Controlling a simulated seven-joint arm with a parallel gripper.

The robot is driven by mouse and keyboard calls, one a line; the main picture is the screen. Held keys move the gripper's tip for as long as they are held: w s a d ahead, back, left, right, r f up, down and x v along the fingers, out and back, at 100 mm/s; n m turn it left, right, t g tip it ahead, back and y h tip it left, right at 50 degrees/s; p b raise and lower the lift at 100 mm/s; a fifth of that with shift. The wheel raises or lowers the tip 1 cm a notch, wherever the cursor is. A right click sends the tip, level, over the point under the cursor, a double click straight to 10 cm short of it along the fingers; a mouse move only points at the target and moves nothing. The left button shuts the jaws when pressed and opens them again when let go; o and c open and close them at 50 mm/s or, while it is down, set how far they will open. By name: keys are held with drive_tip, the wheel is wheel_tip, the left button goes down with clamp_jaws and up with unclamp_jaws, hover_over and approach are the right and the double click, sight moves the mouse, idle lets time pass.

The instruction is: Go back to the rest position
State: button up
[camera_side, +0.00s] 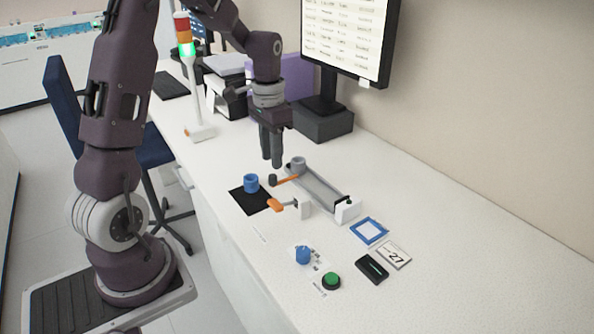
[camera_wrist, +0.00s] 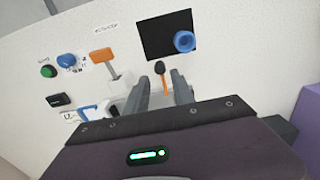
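My gripper (camera_side: 271,162) hangs fingers down above the bench, behind the black mat and close to the left end of the grey track (camera_side: 322,190). In the wrist view my gripper (camera_wrist: 160,77) has its two fingers apart, with no object seen held between them. A blue ring-like cup (camera_side: 251,183) stands on the black mat (camera_side: 240,200), apart from my gripper; the cup also shows in the wrist view (camera_wrist: 184,41). A grey round holder (camera_side: 298,163) sits at the track's far end, just right of my fingers.
An orange lever with a black knob (camera_side: 272,180) lies near my fingertips. A monitor (camera_side: 350,35) and purple box (camera_side: 295,75) stand behind.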

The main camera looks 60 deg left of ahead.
drive_tip(key=s+d+r+t, duration=0.2)
drive_tip(key=s+d+r, duration=0.3)
drive_tip(key=d+r, duration=0.4)
drive_tip(key=s+d+r+t, duration=0.1)
drive_tip(key=s+d+r, duration=0.1)
drive_tip(key=s+d, duration=0.2)
drive_tip(key=s+d+r+t, duration=0.1)
drive_tip(key=s+d, duration=0.3)
drive_tip(key=s, duration=0.6)
drive_tip(key=shift+d+r+t, duration=0.25)
drive_tip(key=shift+r+t, duration=0.15)
drive_tip(key=shift+t, duration=0.4)
